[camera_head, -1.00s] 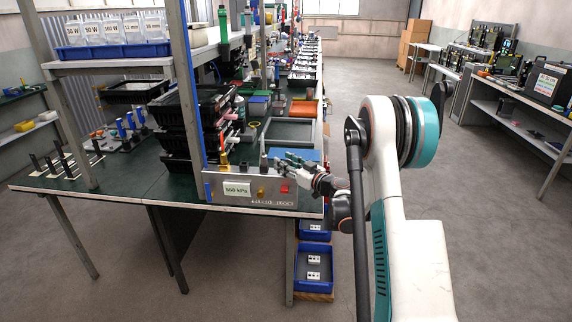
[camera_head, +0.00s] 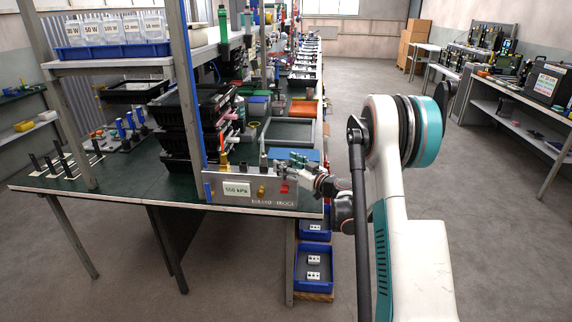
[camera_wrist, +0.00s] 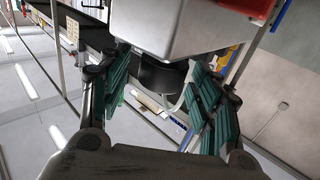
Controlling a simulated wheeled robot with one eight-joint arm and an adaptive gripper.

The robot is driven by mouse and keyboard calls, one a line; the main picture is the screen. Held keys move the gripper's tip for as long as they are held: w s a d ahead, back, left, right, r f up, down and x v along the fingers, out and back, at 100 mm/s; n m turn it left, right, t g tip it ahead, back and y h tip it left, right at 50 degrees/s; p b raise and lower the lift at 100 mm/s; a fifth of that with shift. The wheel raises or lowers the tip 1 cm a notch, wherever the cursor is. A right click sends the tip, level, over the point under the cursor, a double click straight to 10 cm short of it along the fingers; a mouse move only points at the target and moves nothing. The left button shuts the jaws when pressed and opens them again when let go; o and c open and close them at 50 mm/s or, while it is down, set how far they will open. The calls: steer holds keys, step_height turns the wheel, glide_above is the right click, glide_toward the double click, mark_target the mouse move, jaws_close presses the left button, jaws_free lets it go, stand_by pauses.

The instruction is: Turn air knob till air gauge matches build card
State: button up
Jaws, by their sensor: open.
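The build card (camera_head: 236,189) is a white label on the front of a metal box at the bench end; it appears to read 550 kPa. A brass-coloured fitting (camera_head: 262,191) sits to its right. My gripper (camera_head: 299,161) is at the right end of the box, near its top. In the wrist view my open gripper (camera_wrist: 161,97) has its green-padded fingers either side of a dark round part (camera_wrist: 160,76), probably the air knob, beside the grey box. I cannot tell whether they touch it. I cannot make out the air gauge or its reading.
A red switch (camera_head: 285,188) is on the box front, close to my gripper. Black stacked bins (camera_head: 180,125) and a blue post (camera_head: 186,80) stand behind and left. Blue bins (camera_head: 313,262) sit below the bench end.

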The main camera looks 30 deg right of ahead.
steer(key=v, duration=1.1)
steer(key=shift+s, duration=0.1)
steer(key=w+a+r+m+t+h, duration=0.1)
steer(key=w+a+r+h, duration=0.15)
steer(key=r, duration=0.65)
steer(key=w+a+r+m+t+h, duration=0.1)
steer(key=r+m+t+h, duration=0.15)
steer(key=r, duration=0.55)
steer(key=s+a+r+m+g+h+p, duration=0.2)
steer(key=s+a+r+m+g+h, duration=0.15)
steer(key=a+r, duration=0.3)
steer(key=s+a+f+n+g+y, duration=0.1)
steer(key=s+a+f+g, duration=0.2)
steer(key=s, duration=0.7)
steer(key=s+a+f+n+g+y+b, duration=0.1)
steer(key=s+a+f+g, duration=0.3)
steer(key=s+a+f, duration=0.3)
steer(key=s+a+f+n+g+y+b, duration=0.1)
steer(key=s+a+f+g, duration=0.2)
steer(key=s, duration=1.2)
steer(key=a+f, duration=0.3)
steer(key=shift+s+a+n, duration=0.2)
steer(key=shift+a+n, duration=0.05)
steer(key=shift+n, duration=0.15)
